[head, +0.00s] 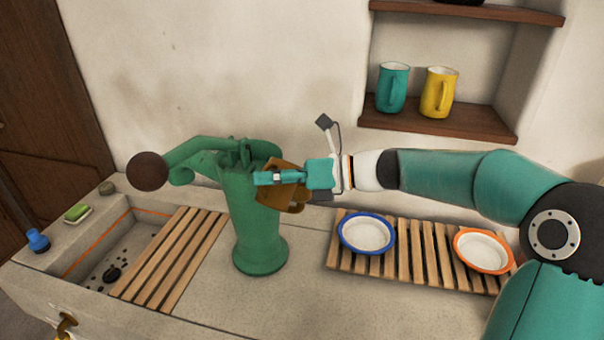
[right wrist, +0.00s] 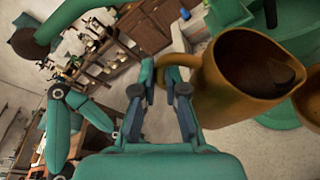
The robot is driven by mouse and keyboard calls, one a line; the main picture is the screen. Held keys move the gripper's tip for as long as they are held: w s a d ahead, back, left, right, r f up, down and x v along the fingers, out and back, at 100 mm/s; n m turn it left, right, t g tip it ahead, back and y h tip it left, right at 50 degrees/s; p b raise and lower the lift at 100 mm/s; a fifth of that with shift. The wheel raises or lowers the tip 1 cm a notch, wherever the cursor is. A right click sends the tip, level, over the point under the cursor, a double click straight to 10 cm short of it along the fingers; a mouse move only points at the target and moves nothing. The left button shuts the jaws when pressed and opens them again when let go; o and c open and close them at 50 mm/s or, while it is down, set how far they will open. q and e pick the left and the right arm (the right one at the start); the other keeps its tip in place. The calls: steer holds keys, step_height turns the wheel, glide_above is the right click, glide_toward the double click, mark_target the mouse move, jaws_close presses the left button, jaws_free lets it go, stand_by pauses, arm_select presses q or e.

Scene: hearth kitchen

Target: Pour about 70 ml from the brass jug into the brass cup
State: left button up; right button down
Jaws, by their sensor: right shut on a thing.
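The brass jug (head: 270,196) is off the counter, in front of the green hand pump, partly hidden by my right gripper (head: 275,178). In the right wrist view the jug (right wrist: 220,95) shows its wide dark mouth; the contents cannot be made out clearly. My right gripper (right wrist: 166,88) is shut on the jug's handle. A second brass rounded piece (right wrist: 309,100), perhaps the brass cup, is cut off at the right edge, close by the jug's mouth. In the head view I cannot clearly separate the cup from the jug. My left gripper is not in view.
The green pump (head: 260,240) stands close behind the jug. A slatted rack (head: 415,262) at right bears a blue-rimmed bowl (head: 366,234) and an orange-rimmed bowl (head: 483,252). The sink (head: 135,245) is at left. Teal and yellow mugs (head: 438,92) stand on the shelf.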

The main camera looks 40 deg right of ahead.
mark_target(276, 161)
steer(key=shift+w+d+r+m+p, duration=0.1)
steer(key=shift+d+r+m+p, duration=0.1)
steer(key=shift+r, duration=0.15)
steer(key=shift+w+d+r+m+p, duration=0.1)
steer(key=shift+r+p, duration=0.1)
steer(key=shift+r, duration=0.15)
steer(key=shift+s+f, duration=0.1)
steer(key=shift+d, duration=0.1)
steer(key=shift+w+d+m+y, duration=0.2)
steer(key=shift+m+y, duration=0.1)
steer(key=shift+w+d+m, duration=0.15)
steer(key=shift+d+m, duration=0.1)
steer(key=shift+m, duration=0.15)
stand_by(0.4)
steer(key=shift+w+d+r+m+y, duration=0.15)
steer(key=shift+d+r+m+y, duration=0.15)
steer(key=shift+r+m+y, duration=0.15)
stand_by(0.7)
